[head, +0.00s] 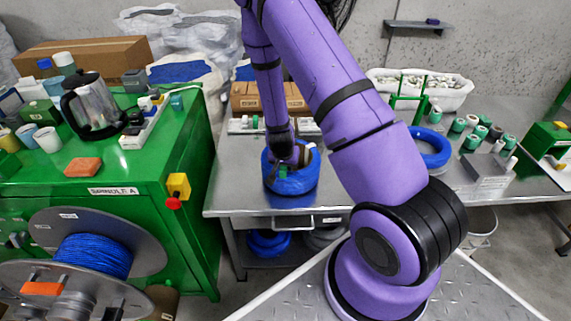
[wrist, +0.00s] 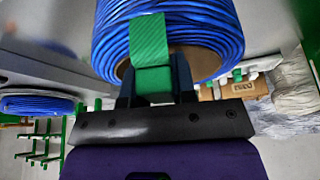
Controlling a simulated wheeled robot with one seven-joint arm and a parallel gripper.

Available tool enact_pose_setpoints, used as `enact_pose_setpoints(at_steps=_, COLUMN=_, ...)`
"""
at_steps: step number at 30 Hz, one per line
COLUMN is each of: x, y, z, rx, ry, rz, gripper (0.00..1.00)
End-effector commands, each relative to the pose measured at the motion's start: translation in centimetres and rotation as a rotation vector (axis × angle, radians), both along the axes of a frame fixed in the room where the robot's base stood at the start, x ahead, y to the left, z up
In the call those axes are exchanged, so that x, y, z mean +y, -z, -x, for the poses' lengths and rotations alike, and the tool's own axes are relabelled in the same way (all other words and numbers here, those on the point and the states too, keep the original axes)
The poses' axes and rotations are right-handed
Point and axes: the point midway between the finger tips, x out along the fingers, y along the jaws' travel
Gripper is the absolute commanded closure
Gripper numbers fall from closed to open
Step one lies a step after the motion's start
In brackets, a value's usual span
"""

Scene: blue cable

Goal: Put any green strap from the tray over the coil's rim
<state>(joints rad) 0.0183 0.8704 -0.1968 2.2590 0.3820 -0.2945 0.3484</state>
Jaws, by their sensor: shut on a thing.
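I cannot tell whether this strap touches the coil. A second bit of green (wrist: 238,75) shows at the coil's right edge. The coil's far side is hidden.
A white bin (head: 455,98) with many small white and green pieces stands at the back right. A second blue coil (head: 432,160) and several green-and-white rolls lie right of my arm. A cardboard box (head: 262,100) stands behind the coil. The green cabinet (head: 150,160) is at left.

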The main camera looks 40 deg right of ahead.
Motion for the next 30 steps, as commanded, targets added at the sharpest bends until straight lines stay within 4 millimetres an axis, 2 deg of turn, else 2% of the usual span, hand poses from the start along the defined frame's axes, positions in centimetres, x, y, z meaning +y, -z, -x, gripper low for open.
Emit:
enact_pose_setpoints(at_steps=18, x=0.0, y=1.1, z=0.0, rx=0.000, ry=0.000, rz=0.000, gripper=0.96)
enact_pose_setpoints(at_steps=30, x=0.0, y=0.5, z=0.0, rx=0.000, ry=0.000, rz=0.000, gripper=0.96)
